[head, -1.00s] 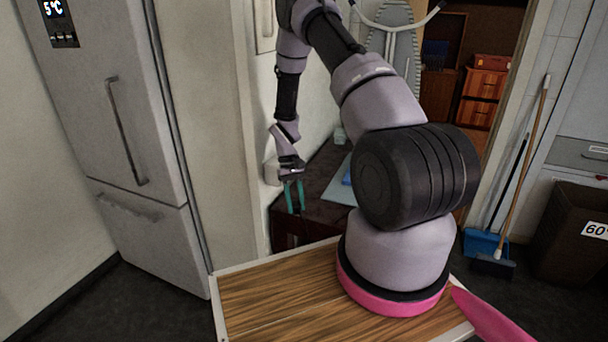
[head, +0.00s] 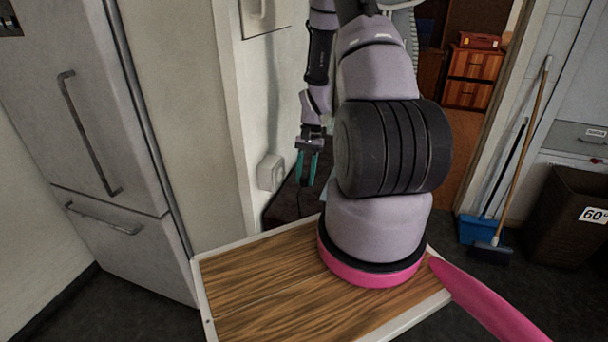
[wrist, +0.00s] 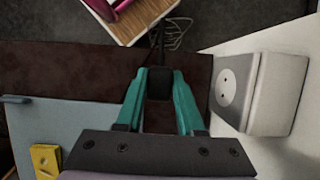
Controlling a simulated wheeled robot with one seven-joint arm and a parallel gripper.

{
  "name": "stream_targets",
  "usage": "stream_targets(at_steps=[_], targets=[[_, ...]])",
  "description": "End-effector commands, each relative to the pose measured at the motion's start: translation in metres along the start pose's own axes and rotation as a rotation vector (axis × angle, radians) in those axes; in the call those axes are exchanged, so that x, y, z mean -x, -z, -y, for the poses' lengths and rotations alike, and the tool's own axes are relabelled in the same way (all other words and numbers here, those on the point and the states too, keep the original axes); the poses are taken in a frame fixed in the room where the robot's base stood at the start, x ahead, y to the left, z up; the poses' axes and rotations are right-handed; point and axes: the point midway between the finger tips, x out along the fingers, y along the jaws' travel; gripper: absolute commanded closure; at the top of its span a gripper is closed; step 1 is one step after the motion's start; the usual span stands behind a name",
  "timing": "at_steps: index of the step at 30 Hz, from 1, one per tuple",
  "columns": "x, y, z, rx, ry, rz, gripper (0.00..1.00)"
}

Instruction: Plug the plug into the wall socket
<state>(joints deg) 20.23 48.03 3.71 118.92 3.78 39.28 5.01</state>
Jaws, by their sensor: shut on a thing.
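My gripper (head: 307,182) has teal fingers and hangs pointing down, to the right of the white wall socket (head: 270,172). In the wrist view my gripper (wrist: 160,82) is shut on a small dark plug (wrist: 159,84), held between the fingertips. A dark cord runs from the plug towards the top of that view. The socket box (wrist: 276,95) is to the right of the fingers, with a round face and two small holes (wrist: 226,87). The plug and the socket are apart. The plug is hard to make out in the head view.
A dark brown top lies below my gripper, with a light blue board (wrist: 70,125) and a yellow item (wrist: 46,160) on it. A fridge (head: 90,120) stands at left. A broom (head: 520,150) and bin (head: 570,225) stand at right.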

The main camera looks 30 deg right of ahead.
Motion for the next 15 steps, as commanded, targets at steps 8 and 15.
stream_targets(at_steps=[8,15], targets=[[0.0,0.0,0.008,0.002,-0.001,0.001,1.0],[0.0,0.0,0.028,0.003,-0.001,0.0,1.0]])
